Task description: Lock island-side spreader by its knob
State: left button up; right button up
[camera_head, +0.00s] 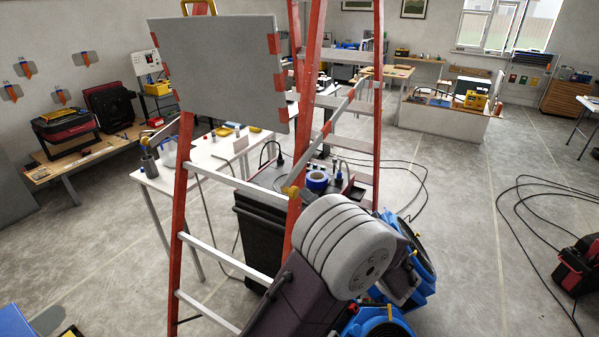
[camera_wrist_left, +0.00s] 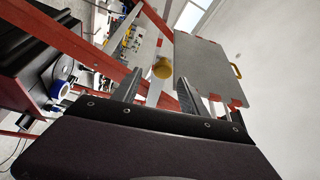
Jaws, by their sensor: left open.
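A stepladder with red rails (camera_head: 183,200) and pale rungs stands in front of me. A spreader bar (camera_head: 340,115) slopes up across its right side in the head view. A yellow knob (camera_head: 290,191) sits at the bar's lower end, by the front rail. The left wrist view shows a round yellow knob (camera_wrist_left: 162,68) ahead of the open fingers of my left gripper (camera_wrist_left: 156,94). The knob appears between the fingertips; the remaining distance is hard to judge. In the head view my own arm hides the left gripper's fingers. My right gripper is not in view.
A grey panel (camera_head: 215,65) with red tabs is at the ladder's top; it also shows in the wrist view (camera_wrist_left: 205,70). A black bin (camera_head: 262,225) stands behind the ladder. Blue machines (camera_head: 380,325) stand close by my arm.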

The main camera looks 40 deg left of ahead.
aim_at(287, 187)
pick_arm(q)
jog(key=shift+s+r, duration=0.25)
jog(key=shift+s, duration=0.1)
jog(key=p+x, duration=0.4)
jog(key=x, duration=0.4)
jog(key=shift+w+a, duration=0.2)
jog(key=shift+a, duration=0.3)
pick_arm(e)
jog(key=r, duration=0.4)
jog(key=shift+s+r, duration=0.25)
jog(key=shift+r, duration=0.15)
pick_arm(q)
jog(key=shift+d, duration=0.1)
jog(key=shift+c, duration=0.3)
jog(key=shift+w, duration=0.1)
grip_shut()
